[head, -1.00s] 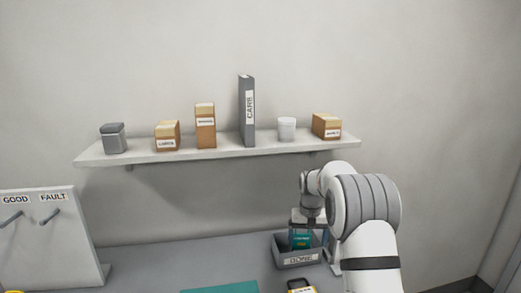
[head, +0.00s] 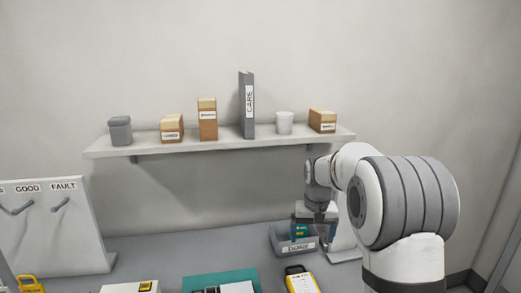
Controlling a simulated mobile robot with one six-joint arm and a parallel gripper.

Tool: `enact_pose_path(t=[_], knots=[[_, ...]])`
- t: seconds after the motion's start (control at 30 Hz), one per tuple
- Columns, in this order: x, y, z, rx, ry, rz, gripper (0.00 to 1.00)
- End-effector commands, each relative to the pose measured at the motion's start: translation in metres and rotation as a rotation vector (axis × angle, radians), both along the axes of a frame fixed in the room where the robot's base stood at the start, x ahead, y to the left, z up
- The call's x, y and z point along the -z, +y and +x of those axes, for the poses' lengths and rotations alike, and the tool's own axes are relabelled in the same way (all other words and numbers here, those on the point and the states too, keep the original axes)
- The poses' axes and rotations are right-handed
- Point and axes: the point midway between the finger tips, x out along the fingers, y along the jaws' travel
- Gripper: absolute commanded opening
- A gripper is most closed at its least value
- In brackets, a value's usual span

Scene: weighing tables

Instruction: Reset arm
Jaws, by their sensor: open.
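My arm reaches in from the right in the head view, with its wrist pointing down toward the back of the table. My gripper (head: 314,219) is open, low over a grey bin labelled DONE (head: 296,246). A teal item (head: 299,231) stands in the bin, just beside and partly behind the gripper. The fingertips are small and partly hidden, so I cannot tell whether they touch the item.
A shelf (head: 220,145) above holds boxes, a CARE binder (head: 247,104) and cups. A yellow device (head: 300,280), a teal mat (head: 221,278) and a white device (head: 130,287) lie in front. A GOOD/FAULT hook board (head: 85,235) stands left.

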Motion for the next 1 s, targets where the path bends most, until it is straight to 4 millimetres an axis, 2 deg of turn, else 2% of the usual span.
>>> enact_pose_path(t=[0.2, 0.43, 0.6, 0.73, 0.9, 1.0], knots=[[-0.038, 0.001, -0.073, -0.013, -0.06, -0.002, 0.88], [-0.056, 0.001, -0.161, -0.028, -0.124, -0.005, 0.88], [-0.052, 0.001, -0.226, -0.039, -0.17, -0.007, 0.88], [-0.041, 0.001, -0.27, -0.046, -0.202, -0.009, 0.88], [-0.028, 0.001, -0.304, -0.053, -0.229, -0.01, 0.88], [-0.023, 0.0, -0.313, -0.054, -0.235, -0.012, 0.88]])
